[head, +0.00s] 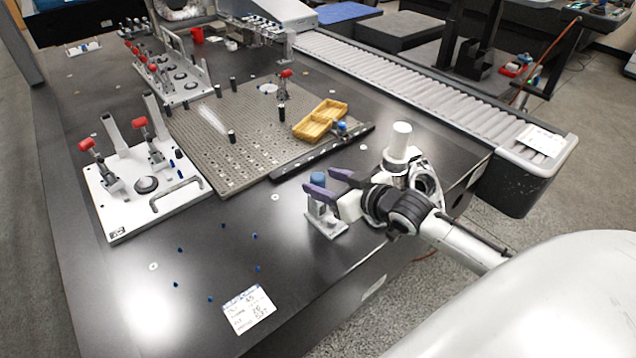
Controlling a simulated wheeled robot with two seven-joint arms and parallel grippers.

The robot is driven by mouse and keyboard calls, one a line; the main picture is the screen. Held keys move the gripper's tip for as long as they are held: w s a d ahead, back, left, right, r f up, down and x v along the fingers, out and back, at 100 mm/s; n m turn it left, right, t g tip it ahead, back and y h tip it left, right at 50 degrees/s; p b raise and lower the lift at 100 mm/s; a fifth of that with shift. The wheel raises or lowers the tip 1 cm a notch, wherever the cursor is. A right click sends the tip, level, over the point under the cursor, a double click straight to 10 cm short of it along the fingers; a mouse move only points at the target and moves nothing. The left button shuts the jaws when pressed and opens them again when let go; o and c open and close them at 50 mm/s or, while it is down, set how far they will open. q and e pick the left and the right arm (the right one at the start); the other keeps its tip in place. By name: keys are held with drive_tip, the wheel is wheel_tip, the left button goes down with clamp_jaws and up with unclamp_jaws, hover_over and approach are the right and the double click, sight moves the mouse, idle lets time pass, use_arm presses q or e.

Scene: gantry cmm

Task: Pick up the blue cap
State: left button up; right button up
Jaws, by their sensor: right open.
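The blue cap (318,179) sits upright on top of a small grey metal stand (327,228) near the front right of the dark table. My right gripper (319,181) reaches in from the right with its purple-tipped fingers open. In the picture, the cap shows between the two fingertips, and the near finger hides its lower part. I cannot tell whether either finger touches the cap. My left gripper is not in view.
A white fixture plate (125,212) with red-handled clamps lies at the left. A perforated plate (200,140) with a yellow tray (311,127) lies behind. A paper label (248,309) and several small blue pins lie in front. A roller conveyor (420,88) runs along the right.

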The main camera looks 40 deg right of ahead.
sight(323, 182)
drive_tip(key=shift+x, duration=1.55)
drive_tip(key=c, duration=1.1)
